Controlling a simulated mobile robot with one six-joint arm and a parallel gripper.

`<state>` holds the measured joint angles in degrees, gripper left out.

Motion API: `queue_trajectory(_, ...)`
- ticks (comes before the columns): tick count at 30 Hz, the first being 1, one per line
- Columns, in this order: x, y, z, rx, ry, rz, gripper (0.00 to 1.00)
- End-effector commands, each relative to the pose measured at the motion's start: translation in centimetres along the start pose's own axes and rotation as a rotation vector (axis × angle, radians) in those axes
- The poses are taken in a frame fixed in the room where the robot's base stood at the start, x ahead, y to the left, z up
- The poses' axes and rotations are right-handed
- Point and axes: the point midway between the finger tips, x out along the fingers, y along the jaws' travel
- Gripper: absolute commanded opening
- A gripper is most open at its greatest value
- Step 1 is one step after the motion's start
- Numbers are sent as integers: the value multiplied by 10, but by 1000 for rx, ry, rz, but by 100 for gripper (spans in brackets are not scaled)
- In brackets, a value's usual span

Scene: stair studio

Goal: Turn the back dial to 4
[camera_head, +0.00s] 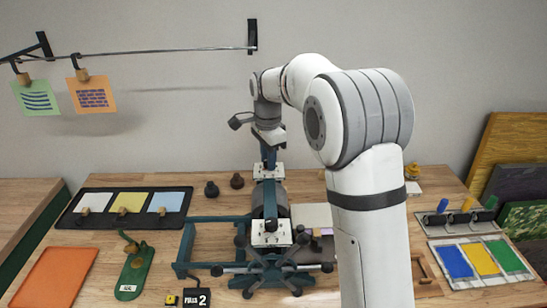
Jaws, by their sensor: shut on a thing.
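A dark blue press (183,247) with a roller (281,196) stands in the middle of the wooden table. Its back dial (259,172) has a white plate at the far end of the press. A similar front dial (259,238) with a white plate is on the near side. My gripper (268,148) reaches down from above at the back dial and appears shut on its knob. The knob is mostly hidden by the gripper, and the dial's numbers and setting are too small to read.
A sign reading "PULLS 2" (198,299) stands at the front. A tray (73,217) with coloured sheets and a green tool (135,267) lie left. A rail (150,52) with hanging prints runs above left.

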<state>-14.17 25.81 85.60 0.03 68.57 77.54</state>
Motion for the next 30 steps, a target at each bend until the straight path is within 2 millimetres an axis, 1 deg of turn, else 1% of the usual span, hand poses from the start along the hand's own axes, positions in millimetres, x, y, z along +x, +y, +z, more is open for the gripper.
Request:
queue_trajectory(1, -3, -2, -2, 10, 5, -9, 4)
queue_trajectory(16, -3, -1, -2, 26, 5, -8, 4)
queue_trajectory(17, -3, -1, -2, 26, 5, -8, 28)
queue_trajectory(18, -3, -1, -2, 26, 5, -8, 32)
queue_trajectory(24, -1, 0, -2, 26, 2, -3, 48)
queue_trajectory(30, -1, 0, -1, 25, 1, -1, 49)
